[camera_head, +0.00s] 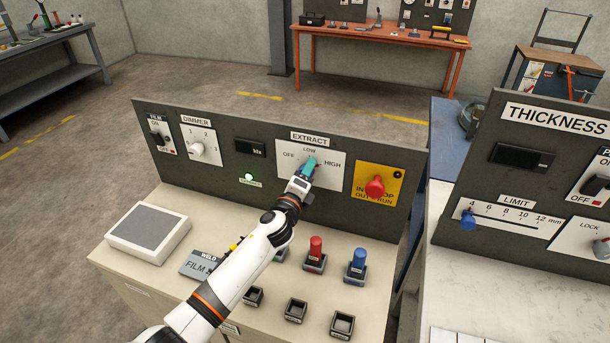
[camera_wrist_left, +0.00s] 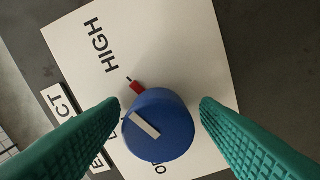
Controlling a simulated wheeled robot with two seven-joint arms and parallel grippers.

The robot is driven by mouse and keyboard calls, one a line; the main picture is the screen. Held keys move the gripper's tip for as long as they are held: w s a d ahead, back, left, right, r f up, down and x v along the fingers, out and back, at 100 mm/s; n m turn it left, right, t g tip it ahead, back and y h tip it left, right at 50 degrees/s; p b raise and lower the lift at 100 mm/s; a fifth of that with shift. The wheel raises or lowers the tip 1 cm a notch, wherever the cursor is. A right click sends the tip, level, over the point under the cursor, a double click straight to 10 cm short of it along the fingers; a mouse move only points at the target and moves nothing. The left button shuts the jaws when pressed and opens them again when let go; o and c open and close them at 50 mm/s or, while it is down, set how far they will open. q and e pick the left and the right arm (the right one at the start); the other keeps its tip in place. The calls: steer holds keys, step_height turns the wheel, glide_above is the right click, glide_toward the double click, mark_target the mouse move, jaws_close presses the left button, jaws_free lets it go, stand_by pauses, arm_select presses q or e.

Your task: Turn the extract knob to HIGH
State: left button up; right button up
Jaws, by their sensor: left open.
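The EXTRACT panel (camera_head: 293,172) is a white plate with OFF, LOW and HIGH marked around its knob. In the left wrist view the blue knob (camera_wrist_left: 160,128) has a white pointer bar (camera_wrist_left: 145,125) aimed at the LOW side, where the label is mostly hidden by a finger. My right gripper is not in view.
The DIMMER knob (camera_head: 197,148) is to the left. Red (camera_head: 316,250) and blue (camera_head: 358,263) handles stand on the desk below. A green lamp (camera_head: 249,177) is lit.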

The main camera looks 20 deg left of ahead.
arm_select(q)
steer(key=s+b, duration=0.1)
steer(key=s, duration=1.1)
steer(key=shift+a, duration=0.2)
